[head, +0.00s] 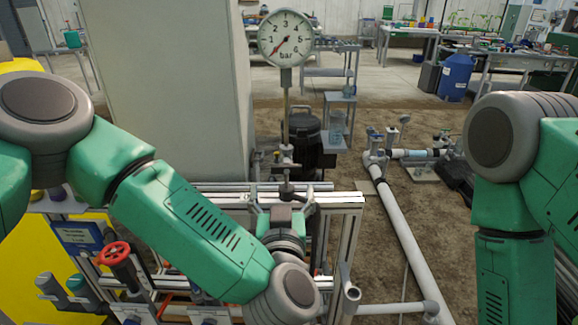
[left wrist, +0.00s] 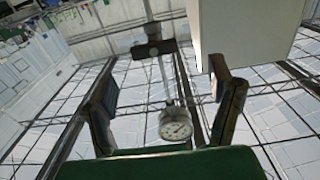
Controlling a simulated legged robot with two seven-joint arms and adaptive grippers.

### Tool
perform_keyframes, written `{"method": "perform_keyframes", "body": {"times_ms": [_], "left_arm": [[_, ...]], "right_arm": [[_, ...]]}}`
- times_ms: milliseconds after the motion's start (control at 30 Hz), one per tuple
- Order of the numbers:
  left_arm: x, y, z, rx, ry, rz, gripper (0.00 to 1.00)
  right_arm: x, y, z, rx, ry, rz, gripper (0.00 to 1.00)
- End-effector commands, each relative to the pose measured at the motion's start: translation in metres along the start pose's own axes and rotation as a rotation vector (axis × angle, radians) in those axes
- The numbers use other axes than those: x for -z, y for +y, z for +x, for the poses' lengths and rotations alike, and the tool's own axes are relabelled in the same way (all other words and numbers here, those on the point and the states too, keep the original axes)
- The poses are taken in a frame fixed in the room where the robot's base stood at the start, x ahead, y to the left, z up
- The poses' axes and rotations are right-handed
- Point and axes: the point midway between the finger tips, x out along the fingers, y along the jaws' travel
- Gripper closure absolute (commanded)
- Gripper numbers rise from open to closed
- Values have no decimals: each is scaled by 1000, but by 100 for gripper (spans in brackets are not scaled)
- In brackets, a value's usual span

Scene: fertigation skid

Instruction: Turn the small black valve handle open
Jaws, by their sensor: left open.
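The small black valve handle (left wrist: 155,48) sits across a thin grey pipe in the left wrist view, beyond my fingertips and between their lines. In the head view the dark handle (head: 286,166) is small on the gauge's upright pipe, just beyond my left gripper. My left gripper (head: 283,197) is open and empty; its two fingers stand apart in the left wrist view (left wrist: 163,82). A gap shows between the fingers and the handle. My right arm shows at the right of the head view, but its gripper is out of the picture.
A round pressure gauge (head: 286,38) tops the same pipe. A large pale cabinet (head: 170,75) stands left of it. A red handwheel (head: 112,254) is at lower left. A metal frame (head: 343,202) surrounds the gripper area. White pipes (head: 400,225) run along the floor at right.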

Motion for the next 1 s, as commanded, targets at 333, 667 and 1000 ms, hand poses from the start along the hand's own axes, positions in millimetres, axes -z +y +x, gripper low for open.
{"method": "perform_keyframes", "body": {"times_ms": [333, 667, 1000], "left_arm": [[0, 11, 65, 0, 1, 9, 24], [0, 5, 83, -2, 0, 3, 24], [0, 7, 82, 0, 1, 7, 75]], "right_arm": [[1, 0, -2, 0, 2, 0, 60], [1, 0, -3, -1, 1, 1, 60], [1, 0, -3, 0, 2, 0, 60]]}}
